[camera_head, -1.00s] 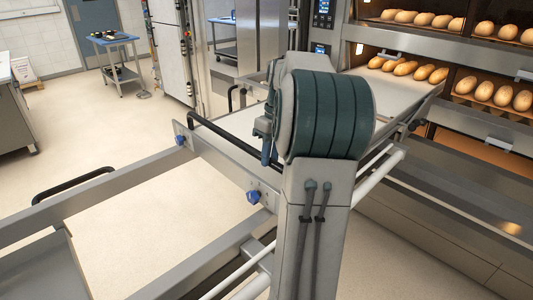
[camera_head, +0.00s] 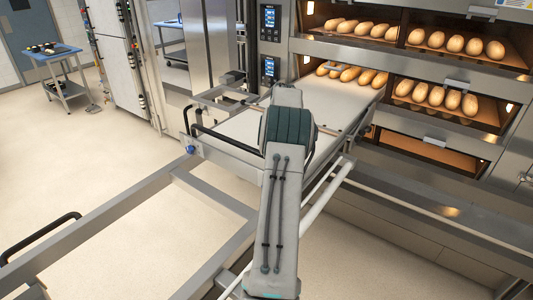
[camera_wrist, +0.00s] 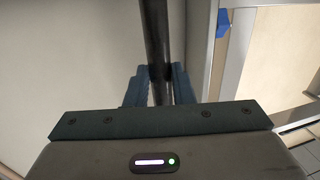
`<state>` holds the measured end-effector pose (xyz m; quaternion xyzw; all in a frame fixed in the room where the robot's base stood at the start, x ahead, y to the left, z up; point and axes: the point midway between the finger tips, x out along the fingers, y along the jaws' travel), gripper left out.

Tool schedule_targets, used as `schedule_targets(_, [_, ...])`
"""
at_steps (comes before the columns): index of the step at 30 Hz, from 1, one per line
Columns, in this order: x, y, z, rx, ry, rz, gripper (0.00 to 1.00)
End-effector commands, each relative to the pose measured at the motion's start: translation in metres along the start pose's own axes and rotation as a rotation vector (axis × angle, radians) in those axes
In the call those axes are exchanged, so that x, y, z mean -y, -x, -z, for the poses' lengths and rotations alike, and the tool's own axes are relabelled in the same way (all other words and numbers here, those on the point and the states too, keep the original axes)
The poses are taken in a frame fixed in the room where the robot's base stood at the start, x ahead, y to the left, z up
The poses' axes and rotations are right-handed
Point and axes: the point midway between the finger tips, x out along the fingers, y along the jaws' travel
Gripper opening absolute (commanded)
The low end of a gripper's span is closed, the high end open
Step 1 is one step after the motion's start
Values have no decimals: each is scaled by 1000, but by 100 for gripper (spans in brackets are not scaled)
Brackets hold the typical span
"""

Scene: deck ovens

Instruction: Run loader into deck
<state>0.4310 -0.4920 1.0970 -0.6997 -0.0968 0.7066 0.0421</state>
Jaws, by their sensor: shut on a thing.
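The loader (camera_head: 235,124) is a long metal frame with a pale belt, at mid height in the head view. Its far end reaches the left mouth of the middle deck (camera_head: 312,62) of the oven. A row of loaves (camera_head: 350,74) shows at that far end; I cannot tell whether they lie on the belt or the deck floor. A black handle bar (camera_wrist: 157,35) runs up the wrist view. My gripper (camera_wrist: 160,85) is shut on this bar, with a blue-grey finger on each side. In the head view my arm hides the gripper.
The right half of the middle deck holds loaves (camera_head: 435,95), and the deck above holds more (camera_head: 455,43). A rail frame (camera_head: 100,223) with a blue knob (camera_head: 190,150) stands at front left. A blue-topped cart (camera_head: 52,54) stands far left. The pale floor there is clear.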

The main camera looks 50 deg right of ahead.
Motion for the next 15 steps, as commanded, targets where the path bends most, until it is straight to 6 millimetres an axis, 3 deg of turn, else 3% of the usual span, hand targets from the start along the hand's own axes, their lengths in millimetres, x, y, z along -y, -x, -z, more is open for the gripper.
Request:
schedule_targets(6, [-28,9,-1,-2,-3,-11,0])
schedule_targets(15, [-51,14,-1,-3,-2,-12,0])
